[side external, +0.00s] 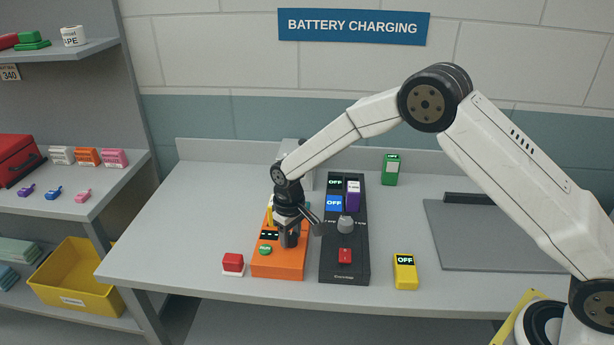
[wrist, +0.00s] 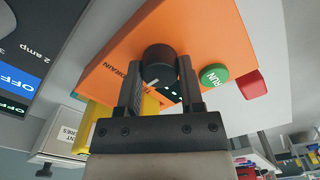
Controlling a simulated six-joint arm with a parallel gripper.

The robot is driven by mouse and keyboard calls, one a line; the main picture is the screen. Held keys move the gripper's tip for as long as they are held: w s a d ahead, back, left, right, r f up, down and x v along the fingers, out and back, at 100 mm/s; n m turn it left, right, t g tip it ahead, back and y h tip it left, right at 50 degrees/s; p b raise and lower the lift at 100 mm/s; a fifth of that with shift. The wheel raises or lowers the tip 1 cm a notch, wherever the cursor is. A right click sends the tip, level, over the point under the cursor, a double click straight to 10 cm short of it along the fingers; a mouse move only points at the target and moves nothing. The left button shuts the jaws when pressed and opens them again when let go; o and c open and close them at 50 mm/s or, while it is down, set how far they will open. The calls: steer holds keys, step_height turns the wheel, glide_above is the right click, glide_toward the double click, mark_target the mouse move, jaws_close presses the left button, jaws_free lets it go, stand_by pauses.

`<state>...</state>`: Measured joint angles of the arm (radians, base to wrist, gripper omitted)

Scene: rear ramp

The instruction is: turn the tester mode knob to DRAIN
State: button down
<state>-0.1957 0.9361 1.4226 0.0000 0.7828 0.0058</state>
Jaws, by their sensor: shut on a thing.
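The tester is an orange box (side external: 280,267) near the front of the bench, left of a dark charger (side external: 344,262). It also shows in the wrist view (wrist: 215,35), with its black round mode knob (wrist: 160,60), a green RUN button (wrist: 215,76) and the word DRAIN printed left of the knob. My gripper (wrist: 160,78) is shut on the knob, one finger on each side. A short pale mark shows on the knob's lower edge. In the side external view my gripper (side external: 290,236) hides most of the knob. Other position labels are not readable.
The charger has a grey knob, a red switch and OFF displays. A red button block (side external: 233,263) stands left of the tester. The bench's left part is clear.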

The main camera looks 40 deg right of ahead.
mark_target(291, 236)
steer(key=m, duration=0.7)
stand_by(0.5)
steer(key=shift+c, duration=1.1)
jaws_free()
steer(key=shift+r, duration=3.95)
